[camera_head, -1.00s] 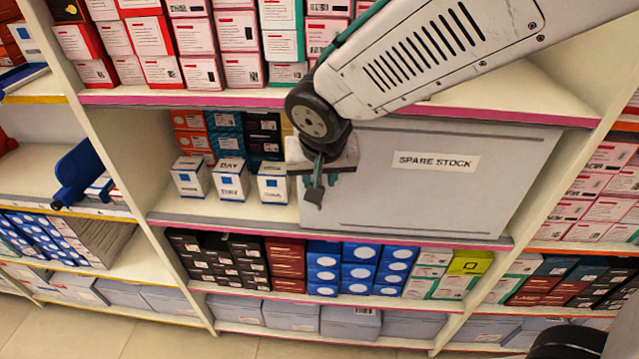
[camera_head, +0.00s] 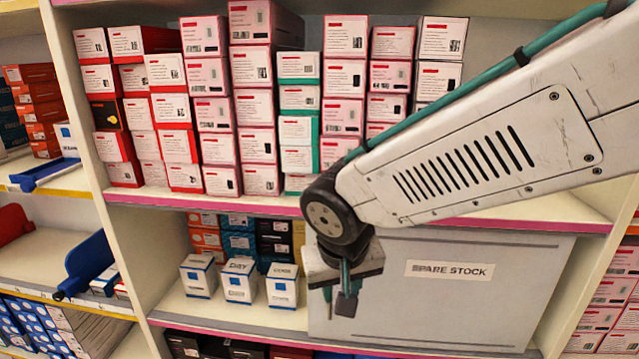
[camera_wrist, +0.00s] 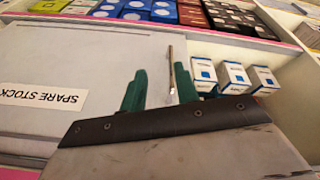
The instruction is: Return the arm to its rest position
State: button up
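My gripper (camera_head: 337,297) hangs downward from my white arm in the head view, in front of the left part of a grey bin (camera_head: 450,315) labelled "SPARE STOCK". In the wrist view my gripper (camera_wrist: 160,90) shows two green fingers standing apart, with nothing held between them. The bin (camera_wrist: 80,65) lies behind and to the left of the fingers there. Whether the fingers touch the bin I cannot tell.
Several small white boxes (camera_head: 239,280) stand left of the bin, close to my gripper. Stacked red and white boxes (camera_head: 255,110) fill the shelf above. A shelf edge (camera_head: 240,204) and an upright divider (camera_head: 140,250) bound the bay.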

jog(key=s+d+r+m+g, duration=0.1)
jog(key=s+d+r, duration=0.2)
jog(key=s+d, duration=0.5)
jog(key=s+d+r+m+g, duration=0.1)
jog(key=s+d+r, duration=0.2)
jog(key=s+d, duration=0.5)
jog(key=d, duration=0.6)
jog(key=shift+s+d, duration=0.25)
jog(key=shift+d, duration=0.05)
